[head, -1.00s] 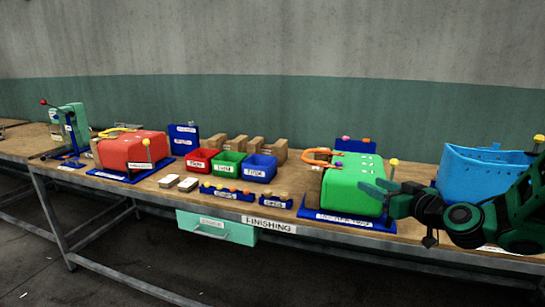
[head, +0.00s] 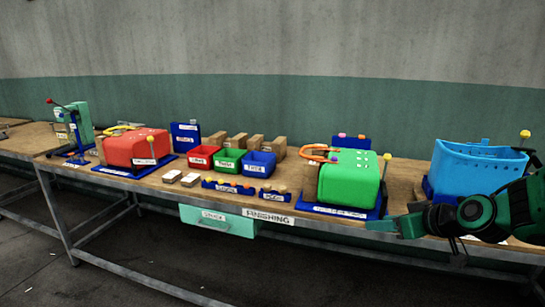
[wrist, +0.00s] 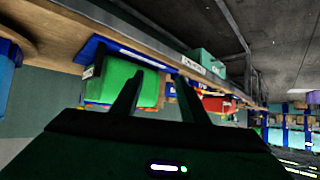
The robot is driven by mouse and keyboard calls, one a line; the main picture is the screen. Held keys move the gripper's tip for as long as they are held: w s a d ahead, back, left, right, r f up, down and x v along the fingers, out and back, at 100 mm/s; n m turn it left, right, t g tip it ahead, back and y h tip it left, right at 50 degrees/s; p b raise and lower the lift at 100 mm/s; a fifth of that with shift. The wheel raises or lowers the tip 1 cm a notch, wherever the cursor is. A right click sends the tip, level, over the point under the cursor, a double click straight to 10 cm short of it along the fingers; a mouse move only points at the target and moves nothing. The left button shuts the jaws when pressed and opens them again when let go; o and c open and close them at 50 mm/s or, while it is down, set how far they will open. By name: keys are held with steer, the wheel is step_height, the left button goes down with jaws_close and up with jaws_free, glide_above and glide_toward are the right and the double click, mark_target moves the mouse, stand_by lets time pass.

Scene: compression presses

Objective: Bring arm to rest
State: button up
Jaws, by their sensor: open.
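My gripper (head: 384,226) shows at the lower right of the head view, at the bench's front edge, just right of the green press. In the wrist view its two dark fingers (wrist: 158,98) stand apart with nothing between them. My dark green arm comes in from the right, in front of the blue press. The green press (head: 347,178) sits on a blue base and has an orange handle; it also shows in the wrist view (wrist: 120,82), tilted, beyond the fingers.
The blue press (head: 470,172) stands behind my arm. The red press (head: 135,148), red, green and blue bins (head: 229,163) and wooden blocks (head: 255,143) are further left on the bench. A teal drawer (head: 218,221) hangs under the bench's front edge. The floor in front is clear.

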steer(key=s+d+m+g+h, duration=0.1)
steer(key=s+d+m+g, duration=0.2)
steer(key=s, duration=0.7)
steer(key=s+d+f+m+g+h, duration=0.1)
steer(key=s+d+m+g, duration=0.2)
steer(key=s, duration=0.7)
steer(key=s+d+f+m+g+h, duration=0.1)
steer(key=s+d+m+g, duration=0.3)
steer(key=s, duration=0.7)
steer(key=shift+d+f+m+h, duration=0.15)
steer(key=shift+d+m+h, duration=0.15)
steer(key=shift+d+h, duration=0.3)
steer(key=shift+w+d, duration=0.1)
steer(key=shift+w, duration=0.05)
steer(key=shift+w+f, duration=0.25)
steer(key=shift+w, duration=0.25)
